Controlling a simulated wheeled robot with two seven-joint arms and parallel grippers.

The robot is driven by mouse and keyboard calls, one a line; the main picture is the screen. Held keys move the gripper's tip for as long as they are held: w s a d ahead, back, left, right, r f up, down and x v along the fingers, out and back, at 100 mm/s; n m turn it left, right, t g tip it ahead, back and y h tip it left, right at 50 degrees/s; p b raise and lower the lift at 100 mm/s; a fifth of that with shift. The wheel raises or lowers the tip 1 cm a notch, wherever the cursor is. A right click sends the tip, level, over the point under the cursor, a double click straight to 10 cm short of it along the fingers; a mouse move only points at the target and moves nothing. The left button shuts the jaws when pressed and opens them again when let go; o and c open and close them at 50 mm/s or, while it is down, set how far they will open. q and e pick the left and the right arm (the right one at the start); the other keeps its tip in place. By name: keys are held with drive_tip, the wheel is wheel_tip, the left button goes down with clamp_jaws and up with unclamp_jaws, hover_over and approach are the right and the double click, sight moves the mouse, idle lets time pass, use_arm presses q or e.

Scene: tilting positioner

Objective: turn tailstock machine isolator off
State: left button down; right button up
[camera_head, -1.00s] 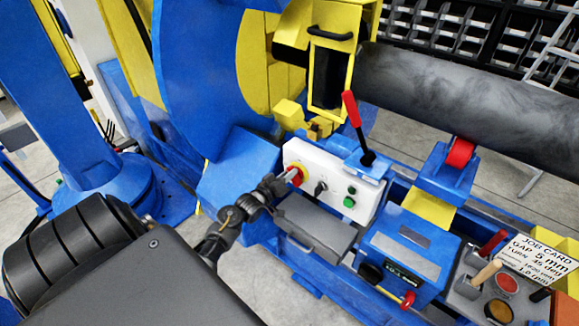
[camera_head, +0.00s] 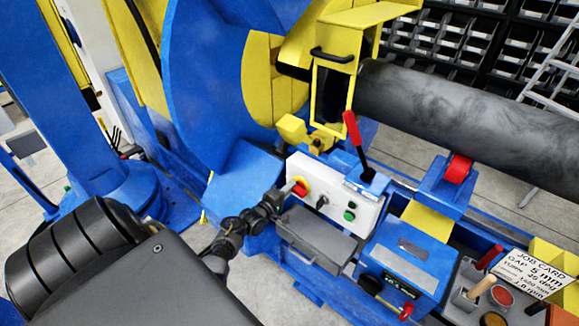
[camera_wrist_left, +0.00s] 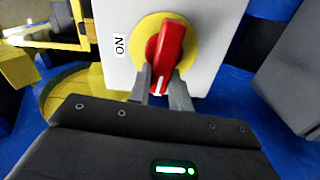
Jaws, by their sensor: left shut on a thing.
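The isolator is a red knob (camera_head: 299,189) on a yellow disc, at the left end of a white control panel (camera_head: 330,196). In the left wrist view the red knob (camera_wrist_left: 165,55) stands nearly upright in the picture, its white-marked end low. An "ON" label (camera_wrist_left: 119,45) is left of the yellow disc (camera_wrist_left: 187,42). My left gripper (camera_head: 288,194) reaches the knob from the left. In the left wrist view its two grey fingers (camera_wrist_left: 162,84) are shut on the knob's lower end, one on each side. My right gripper is not in view.
A black selector (camera_head: 322,202) and green buttons (camera_head: 349,212) sit right of the isolator. A red-handled lever (camera_head: 353,135) rises behind the panel. A grey box (camera_head: 315,235) lies below it. A large dark pipe (camera_head: 460,115) runs off to the right.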

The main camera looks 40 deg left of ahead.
use_arm(q)
drive_tip(key=shift+n, duration=0.6)
drive_tip(key=shift+f, duration=0.1)
drive_tip(key=c, duration=1.3)
unclamp_jaws()
drive_tip(key=s, duration=1.1)
drive_tip(key=shift+d, duration=0.1)
drive_tip(key=shift+w, duration=0.1)
